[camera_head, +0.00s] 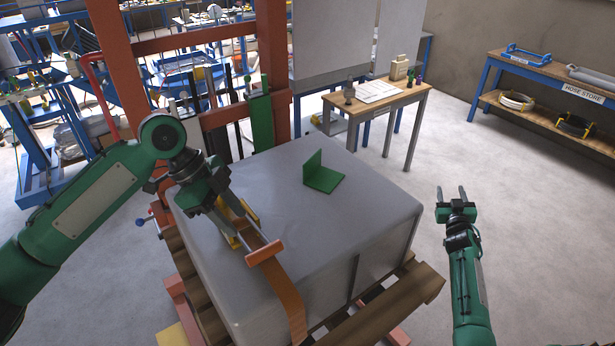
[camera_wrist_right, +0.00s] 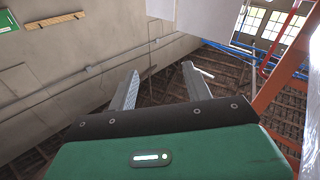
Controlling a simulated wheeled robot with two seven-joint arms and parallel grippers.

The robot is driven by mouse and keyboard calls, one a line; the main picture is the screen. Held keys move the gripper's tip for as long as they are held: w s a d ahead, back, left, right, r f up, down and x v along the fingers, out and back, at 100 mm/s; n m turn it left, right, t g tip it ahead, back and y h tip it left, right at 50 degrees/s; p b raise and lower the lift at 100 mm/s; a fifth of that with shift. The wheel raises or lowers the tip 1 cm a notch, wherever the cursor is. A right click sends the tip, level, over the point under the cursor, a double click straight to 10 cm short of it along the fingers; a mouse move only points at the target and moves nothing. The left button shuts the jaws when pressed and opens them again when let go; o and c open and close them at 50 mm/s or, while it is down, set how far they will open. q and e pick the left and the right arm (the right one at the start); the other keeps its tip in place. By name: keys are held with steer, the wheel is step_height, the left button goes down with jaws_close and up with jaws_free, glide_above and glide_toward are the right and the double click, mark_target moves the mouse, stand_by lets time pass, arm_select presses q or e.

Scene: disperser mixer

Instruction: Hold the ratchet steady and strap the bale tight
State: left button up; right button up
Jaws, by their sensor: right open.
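The bale (camera_head: 300,225) is a large grey block on a wooden pallet (camera_head: 405,300). An orange strap (camera_head: 290,295) runs down over its near edge. The ratchet, with yellow sides (camera_head: 248,212) and an orange crossbar (camera_head: 265,253), lies on the bale's near-left top, at the strap's upper end. My left gripper (camera_head: 232,222) is over the ratchet, pointing down at it; its fingertips blend with the ratchet's metal parts, so I cannot tell whether it grips. My right gripper (camera_head: 450,195) is open and empty, right of the bale and apart from it; its two fingers (camera_wrist_right: 155,90) show in the wrist view.
A green angle piece (camera_head: 325,180) sits on top of the bale. A red-brown frame (camera_head: 275,60) stands behind it. A small wooden table (camera_head: 400,98) is at the back and a hose store bench (camera_head: 545,75) at the right. The floor right of the bale is clear.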

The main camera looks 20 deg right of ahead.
steer(key=w+a+r+n+t+y, duration=0.1)
steer(key=w+a+r+n+t, duration=0.2)
steer(key=r, duration=0.7)
steer(key=w+a+r+n+y, duration=0.3)
steer(key=a+r+n+y, duration=0.15)
steer(key=a+n, duration=0.3)
steer(key=w+a+r+n+y, duration=0.35)
steer(key=a+n+y, duration=0.3)
steer(key=a, duration=0.25)
steer(key=w+a+r+n+y, duration=0.2)
steer(key=a+r+n+y, duration=0.25)
steer(key=a+n, duration=0.3)
steer(key=s+a+r+n+g+y, duration=0.15)
steer(key=a+n+g, duration=0.25)
steer(key=a+n, duration=0.5)
steer(key=s+a+f+n+g+y, duration=0.1)
steer(key=s+a+n+g+y, duration=0.15)
steer(key=a+n, duration=0.6)
steer(key=s+a+f+n+g+h, duration=0.1)
steer(key=s+a+f+n+g, duration=0.2)
steer(key=a, duration=0.4)
steer(key=s+a+f+n+g+h, duration=0.1)
steer(key=s+a+f+n+g, duration=0.1)
steer(key=a+n, duration=0.35)
steer(key=shift+m+y, duration=0.25)
steer(key=shift+m, duration=0.1)
steer(key=x, duration=1.4)
steer(key=shift+s+a+r, duration=0.15)
